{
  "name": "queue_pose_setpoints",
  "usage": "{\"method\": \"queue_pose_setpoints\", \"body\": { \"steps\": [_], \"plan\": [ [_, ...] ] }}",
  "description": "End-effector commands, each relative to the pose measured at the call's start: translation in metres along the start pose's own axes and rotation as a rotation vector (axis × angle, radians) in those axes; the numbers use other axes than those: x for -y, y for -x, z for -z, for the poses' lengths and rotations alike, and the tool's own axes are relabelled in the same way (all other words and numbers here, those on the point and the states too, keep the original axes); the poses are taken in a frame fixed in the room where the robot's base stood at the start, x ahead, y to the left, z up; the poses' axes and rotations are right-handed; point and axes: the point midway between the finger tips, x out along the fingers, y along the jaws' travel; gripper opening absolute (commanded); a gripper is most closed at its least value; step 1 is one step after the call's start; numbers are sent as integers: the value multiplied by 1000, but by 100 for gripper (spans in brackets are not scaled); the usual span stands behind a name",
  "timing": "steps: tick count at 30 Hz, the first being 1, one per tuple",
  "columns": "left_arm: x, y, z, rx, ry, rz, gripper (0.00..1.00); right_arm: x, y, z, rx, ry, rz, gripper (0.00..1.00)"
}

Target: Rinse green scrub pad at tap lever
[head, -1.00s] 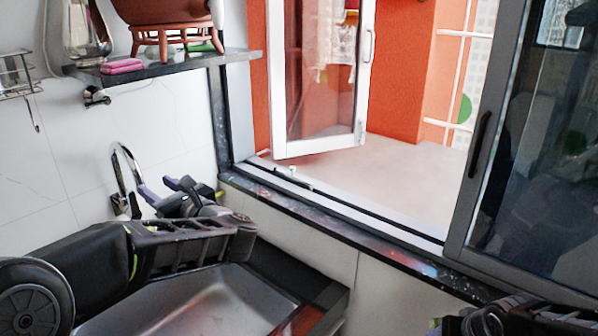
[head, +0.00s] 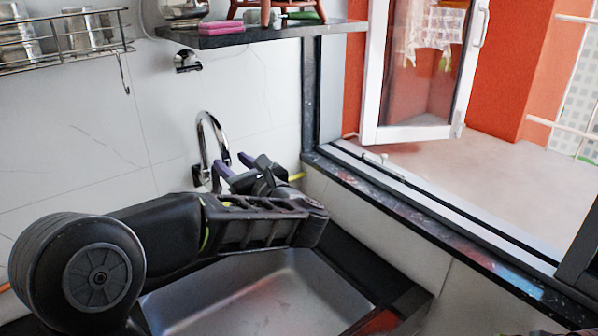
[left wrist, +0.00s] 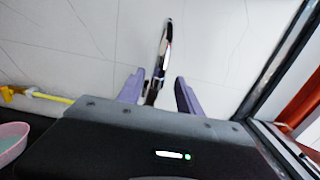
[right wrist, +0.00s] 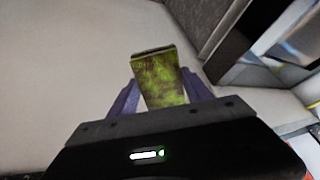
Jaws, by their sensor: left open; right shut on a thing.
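The chrome tap (head: 203,140) stands against the white wall behind the sink. It also shows in the left wrist view (left wrist: 164,48), between the finger directions. My left gripper (head: 234,165) is open and empty, its purple fingers close to the tap's lower part. In the left wrist view the gripper (left wrist: 156,88) has the tap's base between its fingers; I cannot tell whether they touch it. The lever is not clearly distinguishable. The green scrub pad (right wrist: 160,78), mottled dark and bright green, is held upright between the purple fingers of my right gripper (right wrist: 158,92).
The steel sink (head: 270,290) lies below my left arm. A black shelf (head: 255,36) above holds a pink sponge (head: 191,28). A wire rack (head: 60,45) hangs at left. The window sill (head: 420,215) runs along the right. A pink bowl (left wrist: 12,142) shows at lower left.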

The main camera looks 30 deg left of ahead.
Motion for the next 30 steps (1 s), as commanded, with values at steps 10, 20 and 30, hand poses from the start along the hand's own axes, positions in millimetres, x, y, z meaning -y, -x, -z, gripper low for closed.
{"method": "queue_pose_setpoints", "body": {
  "steps": [10, 20, 30],
  "plan": [
    [0, 0, 53, 0, 1, 0, 42, -6, -47, -25, -1, 0, 0, 19],
    [0, 0, 70, 0, 1, 0, 42, -8, -62, -33, -1, 0, 0, 19],
    [0, -2, 70, 0, 0, 0, 42, -7, -60, -32, -1, 0, 0, 19]
  ]
}}
